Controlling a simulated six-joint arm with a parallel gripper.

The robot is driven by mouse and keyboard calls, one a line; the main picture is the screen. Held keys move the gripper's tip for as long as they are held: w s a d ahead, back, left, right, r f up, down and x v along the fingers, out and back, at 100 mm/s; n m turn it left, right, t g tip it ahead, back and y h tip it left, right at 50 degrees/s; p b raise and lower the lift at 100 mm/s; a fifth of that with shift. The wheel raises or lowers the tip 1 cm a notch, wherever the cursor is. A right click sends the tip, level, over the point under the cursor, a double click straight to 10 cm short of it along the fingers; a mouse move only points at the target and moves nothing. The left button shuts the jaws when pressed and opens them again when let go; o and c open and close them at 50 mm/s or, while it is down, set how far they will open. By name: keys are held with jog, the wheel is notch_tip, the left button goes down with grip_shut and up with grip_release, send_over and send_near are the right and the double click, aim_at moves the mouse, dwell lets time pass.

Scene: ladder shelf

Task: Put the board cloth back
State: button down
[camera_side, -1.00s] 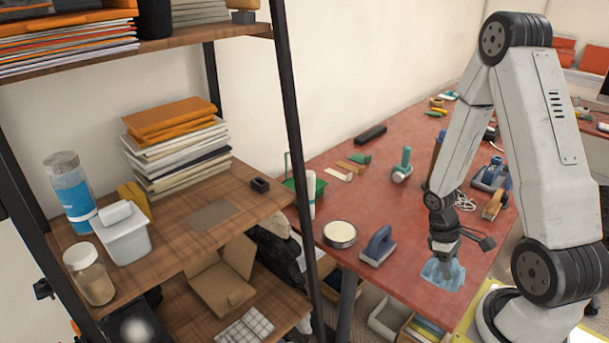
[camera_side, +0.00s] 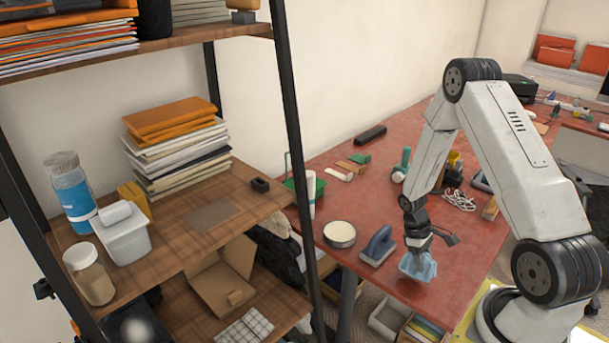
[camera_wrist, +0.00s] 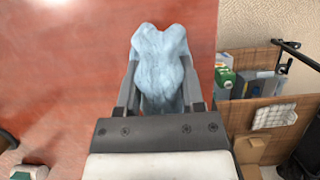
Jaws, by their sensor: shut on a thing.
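The board cloth (camera_side: 417,267) is light blue and bunched up. My gripper (camera_side: 416,250) is shut on it, near the front edge of the red table in the side view. In the wrist view the cloth (camera_wrist: 162,58) bulges up between the two fingers of my gripper (camera_wrist: 160,95), over the red table top. The cloth's lower folds hang below the fingers. I cannot tell from these views how far it is off the table.
The ladder shelf (camera_side: 172,238) stands at the left with a bottle (camera_side: 70,190), a white tub (camera_side: 122,240), a jar (camera_side: 90,275) and stacked papers. A bare brown mat (camera_side: 213,214) lies on its middle board.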

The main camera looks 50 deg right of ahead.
jog(key=shift+w+f, duration=0.1)
jog(key=shift+w+d+f, duration=0.15)
jog(key=shift+f, duration=1.6)
jog(key=shift+f, duration=0.15)
jog(key=shift+c, duration=1)
grip_release()
jog(key=v, duration=1.2)
